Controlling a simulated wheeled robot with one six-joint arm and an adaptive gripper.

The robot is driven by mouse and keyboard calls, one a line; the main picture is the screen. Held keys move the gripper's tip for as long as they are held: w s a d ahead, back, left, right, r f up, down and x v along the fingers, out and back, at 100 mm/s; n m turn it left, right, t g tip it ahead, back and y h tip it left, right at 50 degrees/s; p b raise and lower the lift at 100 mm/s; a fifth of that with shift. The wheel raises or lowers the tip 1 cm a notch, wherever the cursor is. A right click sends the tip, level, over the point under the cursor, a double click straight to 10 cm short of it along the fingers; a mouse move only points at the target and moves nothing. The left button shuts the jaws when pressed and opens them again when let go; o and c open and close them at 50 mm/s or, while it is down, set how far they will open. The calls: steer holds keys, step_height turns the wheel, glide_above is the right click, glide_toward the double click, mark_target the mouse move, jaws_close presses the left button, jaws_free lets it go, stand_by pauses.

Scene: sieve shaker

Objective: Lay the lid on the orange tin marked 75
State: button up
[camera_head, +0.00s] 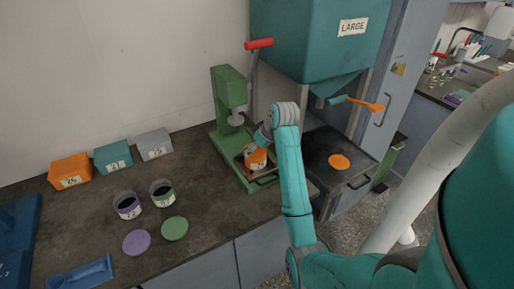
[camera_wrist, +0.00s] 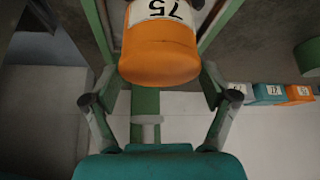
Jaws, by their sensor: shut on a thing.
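The orange tin (camera_head: 256,159) with a white label is at the foot of the green machine. In the wrist view the tin (camera_wrist: 160,55) shows its label 75, upside down in the picture, between my fingers. My gripper (camera_head: 258,143) is shut on this tin. Whether the tin rests on the machine's base or hangs just above it, I cannot tell. The orange round lid (camera_head: 339,162) lies flat on the dark surface below the large teal hopper, apart from the tin and to its right. The tin's top is partly hidden by my gripper.
The teal hopper (camera_head: 318,35) overhangs the lid, with an orange-ended handle (camera_head: 366,103). Two open tins, a purple lid (camera_head: 136,242), a green lid (camera_head: 174,228) and labelled boxes stand left.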

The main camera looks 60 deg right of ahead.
stand_by(0.3)
steer(key=o, duration=0.6)
steer(key=shift+o, duration=0.2)
